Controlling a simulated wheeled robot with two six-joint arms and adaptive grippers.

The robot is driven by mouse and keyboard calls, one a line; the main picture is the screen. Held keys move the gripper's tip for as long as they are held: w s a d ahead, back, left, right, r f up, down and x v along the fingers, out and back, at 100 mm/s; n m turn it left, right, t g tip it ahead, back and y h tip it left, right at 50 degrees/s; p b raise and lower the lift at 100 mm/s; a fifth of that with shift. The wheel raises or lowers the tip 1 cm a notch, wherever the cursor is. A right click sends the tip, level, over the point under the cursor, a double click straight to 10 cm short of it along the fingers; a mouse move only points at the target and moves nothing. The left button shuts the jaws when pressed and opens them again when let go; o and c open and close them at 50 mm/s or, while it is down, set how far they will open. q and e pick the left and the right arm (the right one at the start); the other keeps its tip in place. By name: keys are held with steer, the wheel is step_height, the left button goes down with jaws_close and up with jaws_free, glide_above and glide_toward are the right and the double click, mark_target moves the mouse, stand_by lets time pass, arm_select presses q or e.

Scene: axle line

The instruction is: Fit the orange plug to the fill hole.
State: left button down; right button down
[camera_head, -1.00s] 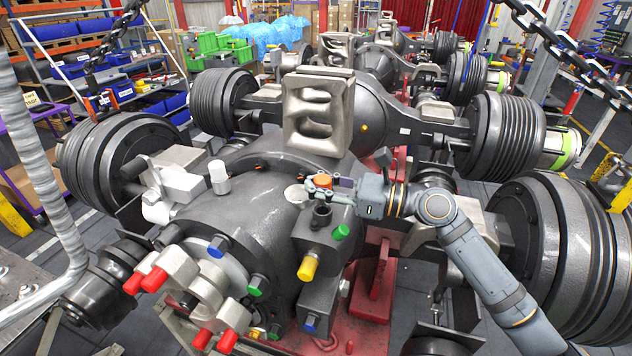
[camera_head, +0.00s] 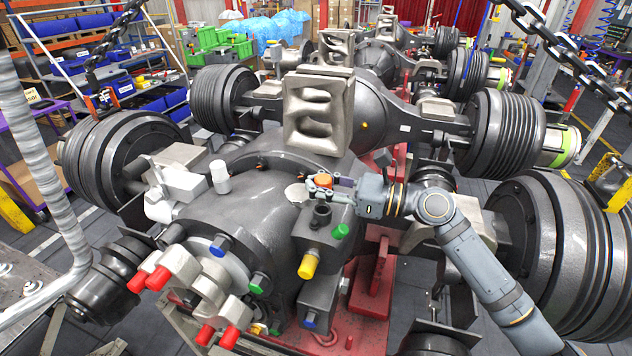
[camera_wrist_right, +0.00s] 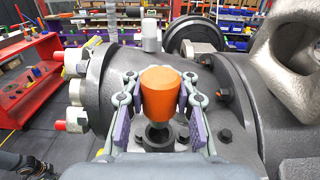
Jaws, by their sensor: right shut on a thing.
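The orange plug (camera_wrist_right: 161,95) is upright between the fingers of my right gripper (camera_wrist_right: 158,110) in the right wrist view. My right gripper is shut on it. In the head view the plug (camera_head: 323,181) shows small at the tip of my right gripper (camera_head: 322,188). A dark round opening (camera_wrist_right: 157,134), which looks like the fill hole, is just below the plug in the wrist view. In the head view a dark round port (camera_head: 320,213) stands nearer the camera than the plug. A gap between plug and opening cannot be judged. My left gripper is not in view.
The grey axle housing (camera_head: 240,200) fills the middle. A white cylinder (camera_head: 220,177) stands on the housing. A cast bracket (camera_head: 318,112) rises behind the gripper. A chain (camera_head: 560,42) hangs upper right.

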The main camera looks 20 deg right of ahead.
mark_target(316, 208)
steer(key=shift+f, duration=0.4)
steer(key=shift+f+b, duration=0.85)
steer(key=shift+f, duration=0.7)
steer(key=shift+f, duration=0.1)
steer(key=c, duration=1)
jaws_free()
steer(key=shift+o, duration=0.2)
step_height(316, 208, up, 10)
steer(key=shift+f, duration=0.1)
